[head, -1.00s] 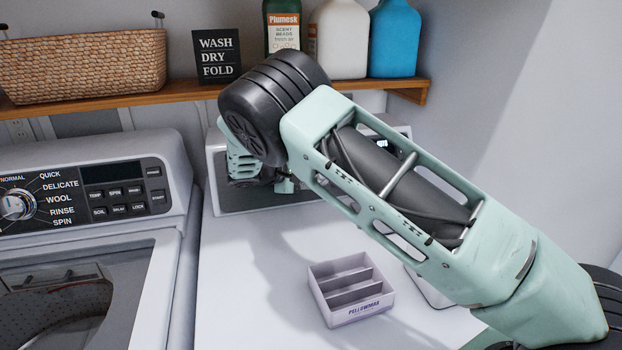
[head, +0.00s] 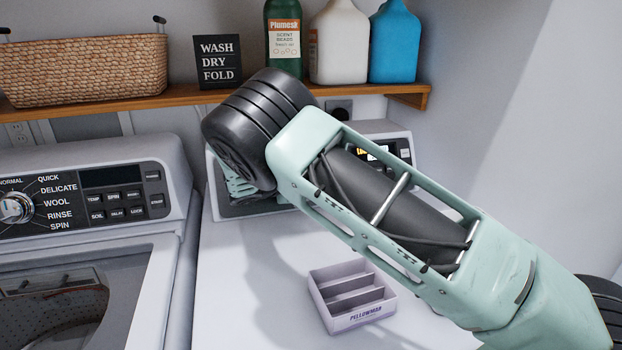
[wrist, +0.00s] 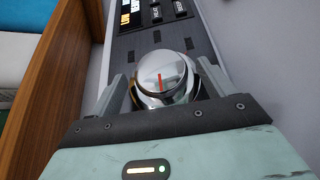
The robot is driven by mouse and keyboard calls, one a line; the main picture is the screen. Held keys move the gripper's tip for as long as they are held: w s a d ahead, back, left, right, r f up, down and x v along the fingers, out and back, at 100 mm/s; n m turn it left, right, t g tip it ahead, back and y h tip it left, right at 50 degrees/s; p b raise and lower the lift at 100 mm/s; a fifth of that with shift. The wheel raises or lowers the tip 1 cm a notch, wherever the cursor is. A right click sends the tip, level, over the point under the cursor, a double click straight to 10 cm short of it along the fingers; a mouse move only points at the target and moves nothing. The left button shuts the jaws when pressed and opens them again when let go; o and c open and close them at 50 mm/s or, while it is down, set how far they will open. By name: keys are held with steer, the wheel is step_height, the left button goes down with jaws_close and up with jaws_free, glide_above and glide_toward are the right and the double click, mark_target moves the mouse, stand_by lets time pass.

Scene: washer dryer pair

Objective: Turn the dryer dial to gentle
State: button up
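In the wrist view, the dryer dial (wrist: 165,82) is a round chrome knob with a red pointer line, upright in the picture with its top leaning slightly left. My gripper (wrist: 162,70) is at the dial, one finger on its left and one on its right. The fingers are apart, and I cannot tell whether they touch the knob. The dial's setting labels are not readable. In the head view, the dryer panel (head: 395,133) stands at the back of the white dryer top (head: 235,270).
A wooden shelf (head: 180,93) runs above the panel, with a basket (head: 85,70), sign (head: 217,60) and bottles (head: 340,40). A small compartment tray (head: 352,295) sits on the dryer top. The washer (head: 95,250) with its own dial (head: 15,207) is at left.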

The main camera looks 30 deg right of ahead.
steer(key=b+v, duration=0.3)
steer(key=v, duration=1.4)
steer(key=shift+a, duration=0.2)
